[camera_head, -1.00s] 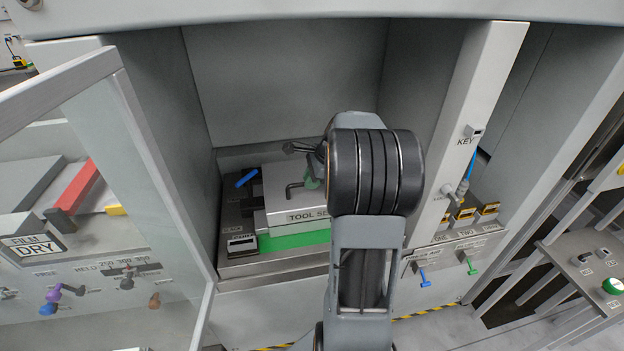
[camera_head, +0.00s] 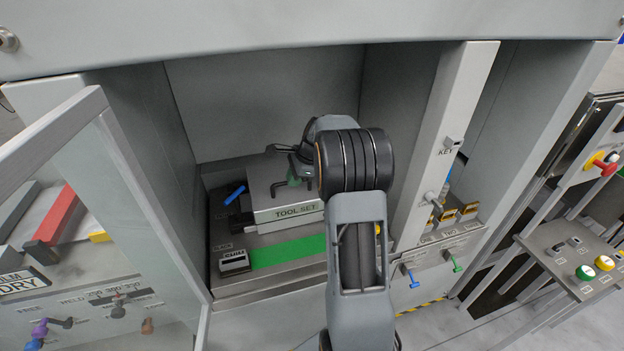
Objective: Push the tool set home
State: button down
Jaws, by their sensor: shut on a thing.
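The tool set (camera_head: 296,213) is a light grey block labelled TOOL SET inside the press bay. It sits at the back of the bay's bed, behind a green strip (camera_head: 290,251) that lies bare in front of it. My arm's wrist hides the block's right end and part of the gripper. Whether the block touches the back stop is hidden.
A blue handle (camera_head: 234,195) is left of the block. A small labelled block (camera_head: 234,262) sits at the bed's front left. The open glass door (camera_head: 130,190) stands at left. A post (camera_head: 445,140) marked KEY bounds the bay at right.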

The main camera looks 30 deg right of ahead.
jog(key=shift+w+r, duration=0.15)
jog(key=c, duration=1.1)
grip_release()
jog(key=b+v, duration=0.1)
jog(key=v, duration=1.2)
jog(key=shift+d+r, duration=0.1)
jog(key=shift+r, duration=0.2)
